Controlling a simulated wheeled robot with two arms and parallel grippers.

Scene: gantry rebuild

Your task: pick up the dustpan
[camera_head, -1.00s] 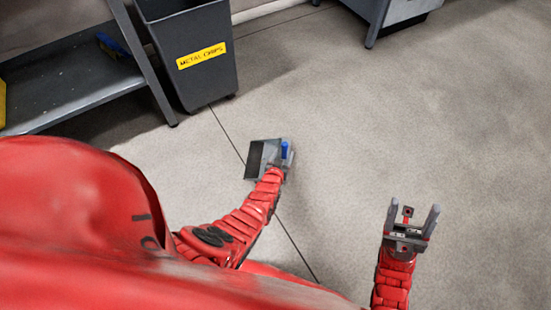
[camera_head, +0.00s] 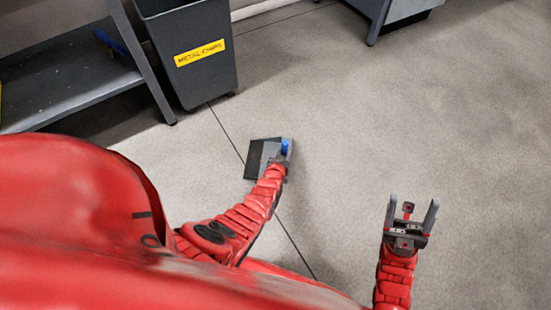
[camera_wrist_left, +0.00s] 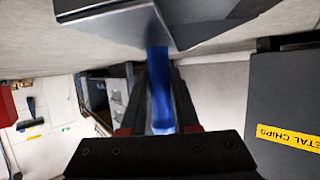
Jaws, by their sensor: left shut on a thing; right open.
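The dustpan (camera_head: 263,155) is a dark grey pan with a blue handle (camera_head: 284,147), low over the floor at the middle of the head view. Its pan (camera_wrist_left: 115,22) and blue handle (camera_wrist_left: 160,95) also show in the left wrist view. My left gripper (camera_head: 281,158) is shut on the blue handle; its fingers (camera_wrist_left: 160,85) lie on both sides of it. Whether the pan touches the floor is hard to tell. My right gripper (camera_head: 411,220) is open and empty, with its fingers apart, at the lower right.
A dark bin with a yellow "METAL CHIPS" label (camera_head: 200,53) stands on the floor behind the dustpan. A grey shelf (camera_head: 75,80) with a blue item is at the left. A grey cabinet (camera_head: 400,12) is at the top. The floor (camera_head: 440,120) to the right is clear.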

